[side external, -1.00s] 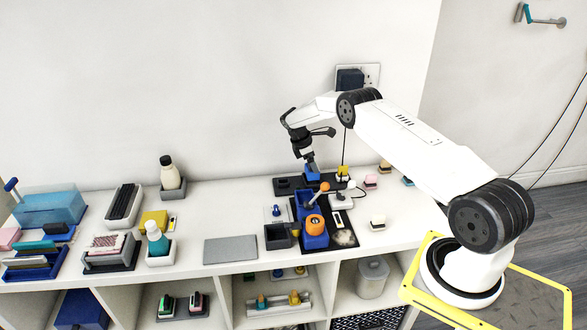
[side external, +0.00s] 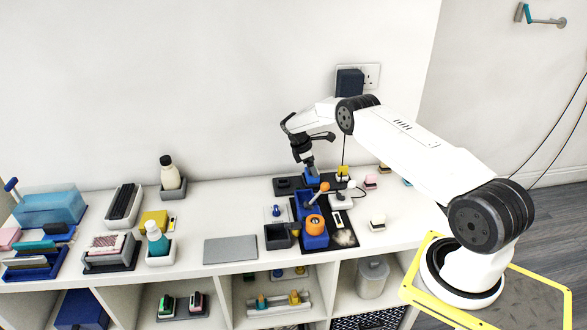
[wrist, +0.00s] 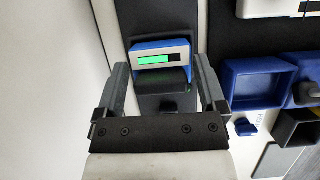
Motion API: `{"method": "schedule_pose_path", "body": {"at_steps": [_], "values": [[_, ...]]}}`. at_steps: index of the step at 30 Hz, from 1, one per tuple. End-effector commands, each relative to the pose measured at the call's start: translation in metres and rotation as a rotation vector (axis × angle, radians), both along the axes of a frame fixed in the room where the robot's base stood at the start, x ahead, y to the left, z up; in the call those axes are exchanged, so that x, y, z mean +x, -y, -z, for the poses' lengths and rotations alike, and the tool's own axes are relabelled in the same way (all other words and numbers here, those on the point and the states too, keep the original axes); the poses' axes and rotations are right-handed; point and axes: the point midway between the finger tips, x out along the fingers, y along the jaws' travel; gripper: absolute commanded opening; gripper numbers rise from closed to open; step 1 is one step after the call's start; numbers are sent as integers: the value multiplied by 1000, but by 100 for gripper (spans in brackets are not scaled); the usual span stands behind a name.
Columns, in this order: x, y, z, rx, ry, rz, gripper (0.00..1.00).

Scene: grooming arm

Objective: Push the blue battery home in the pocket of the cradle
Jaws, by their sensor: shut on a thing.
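The blue battery (wrist: 143,47) shows between my fingertips in the wrist view, with a pale face and a green bar on it. The dark cradle (side external: 285,186) lies beneath. The pocket is hidden by the battery and fingers, so I cannot tell how deep the battery sits. A small green light shows just below the battery in the wrist view.
A blue tray (side external: 316,240) with an orange-topped piece stands in front of the cradle, with a dark open box (side external: 277,237) beside it. A white unit with a yellow top (side external: 343,172) stands close right. The wall is just behind. A grey mat (side external: 230,250) lies front left.

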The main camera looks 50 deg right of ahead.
Motion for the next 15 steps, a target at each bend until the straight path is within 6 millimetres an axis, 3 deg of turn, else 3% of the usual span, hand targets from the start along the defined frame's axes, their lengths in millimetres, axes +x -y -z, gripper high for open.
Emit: {"method": "schedule_pose_path", "body": {"at_steps": [15], "values": [[0, 0, 9, -1, 1, 0, 22]]}}
